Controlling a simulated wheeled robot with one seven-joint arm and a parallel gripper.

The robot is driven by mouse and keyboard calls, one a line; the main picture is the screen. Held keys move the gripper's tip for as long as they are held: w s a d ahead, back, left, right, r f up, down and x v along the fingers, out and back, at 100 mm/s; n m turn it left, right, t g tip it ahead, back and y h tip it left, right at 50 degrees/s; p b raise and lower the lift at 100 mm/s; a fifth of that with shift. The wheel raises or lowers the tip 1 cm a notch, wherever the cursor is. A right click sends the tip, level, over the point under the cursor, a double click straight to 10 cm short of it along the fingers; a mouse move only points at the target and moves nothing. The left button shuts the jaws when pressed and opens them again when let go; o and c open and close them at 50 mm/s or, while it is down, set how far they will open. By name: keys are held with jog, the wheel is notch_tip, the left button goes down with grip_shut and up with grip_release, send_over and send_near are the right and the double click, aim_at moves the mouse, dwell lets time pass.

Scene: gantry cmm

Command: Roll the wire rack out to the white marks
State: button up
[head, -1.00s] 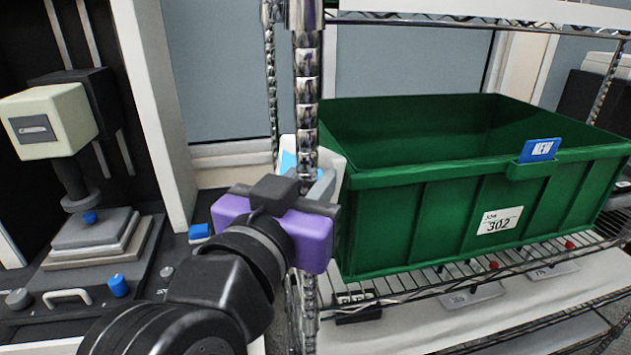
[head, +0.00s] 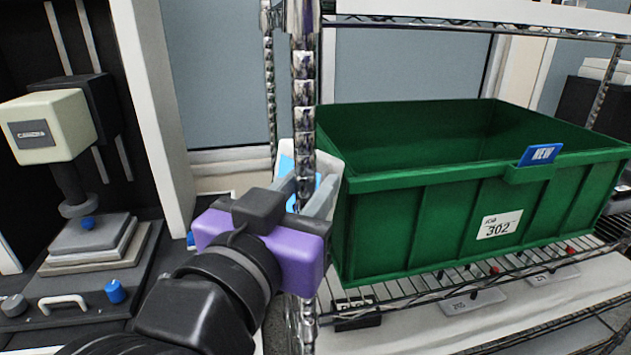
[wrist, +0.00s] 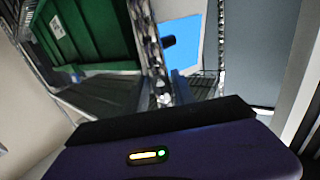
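The wire rack (head: 470,30) stands upright at the right, with a chromed front-left post (head: 303,75). My gripper (head: 312,185) is at this post, below the top shelf. Its two grey fingers show apart in the head view, with the post passing between or just in front of them. A strip of blue shows between the post and the right finger, so that finger looks clear of it. The post also shows in the wrist view (wrist: 150,45), running down to the fingers (wrist: 170,88). No white marks are in view.
A green bin (head: 430,220) labelled 302 sits on the rack's wire shelf, close right of my gripper. At the left is a bench machine with a cream head (head: 45,125). A blue panel (wrist: 182,48) is behind the post.

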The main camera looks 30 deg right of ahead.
jog(key=b+v, duration=0.1)
jog(key=v, duration=0.4)
jog(key=shift+s, duration=0.1)
jog(key=shift+a, duration=0.1)
dwell(0.3)
